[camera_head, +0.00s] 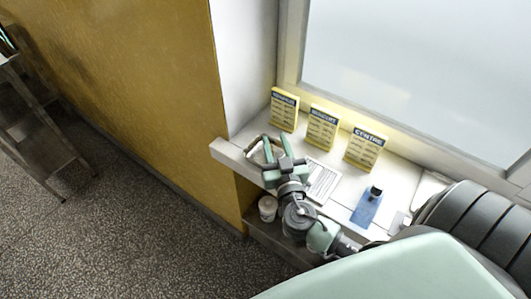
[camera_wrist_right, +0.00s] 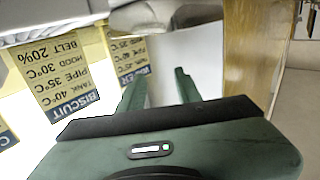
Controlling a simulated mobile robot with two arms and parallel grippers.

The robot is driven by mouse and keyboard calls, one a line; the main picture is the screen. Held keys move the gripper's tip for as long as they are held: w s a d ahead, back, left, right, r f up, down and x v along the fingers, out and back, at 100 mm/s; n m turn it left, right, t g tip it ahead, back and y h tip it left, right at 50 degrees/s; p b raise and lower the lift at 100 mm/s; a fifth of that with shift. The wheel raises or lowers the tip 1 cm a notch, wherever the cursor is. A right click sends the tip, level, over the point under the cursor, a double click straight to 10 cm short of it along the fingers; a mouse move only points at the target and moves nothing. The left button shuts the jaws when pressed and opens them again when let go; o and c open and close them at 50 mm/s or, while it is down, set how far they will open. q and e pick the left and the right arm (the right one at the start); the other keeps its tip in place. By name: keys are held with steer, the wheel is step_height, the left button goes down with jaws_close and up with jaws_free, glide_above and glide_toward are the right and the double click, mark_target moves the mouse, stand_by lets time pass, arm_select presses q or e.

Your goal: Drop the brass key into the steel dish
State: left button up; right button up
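My right gripper (camera_head: 270,147) is over the left end of the white sill. Its green fingers also show in the right wrist view (camera_wrist_right: 160,82), set apart with nothing visible between them. A rounded grey, shiny thing (camera_wrist_right: 165,16) shows beyond the fingers in the right wrist view; I cannot tell if it is the steel dish. I cannot make out the brass key in either view. My left gripper is not in view.
A printed sheet (camera_head: 322,181) lies on the sill (camera_head: 400,182). A blue item (camera_head: 366,210) bears a dark object (camera_head: 375,193). A round tub (camera_head: 267,207) sits lower, beside my arm.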

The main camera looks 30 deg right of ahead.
steer(key=b+v, duration=0.3)
steer(key=v, duration=0.4)
steer(key=shift+f, duration=0.1)
steer(key=shift+s+a, duration=0.2)
steer(key=shift+s, duration=0.15)
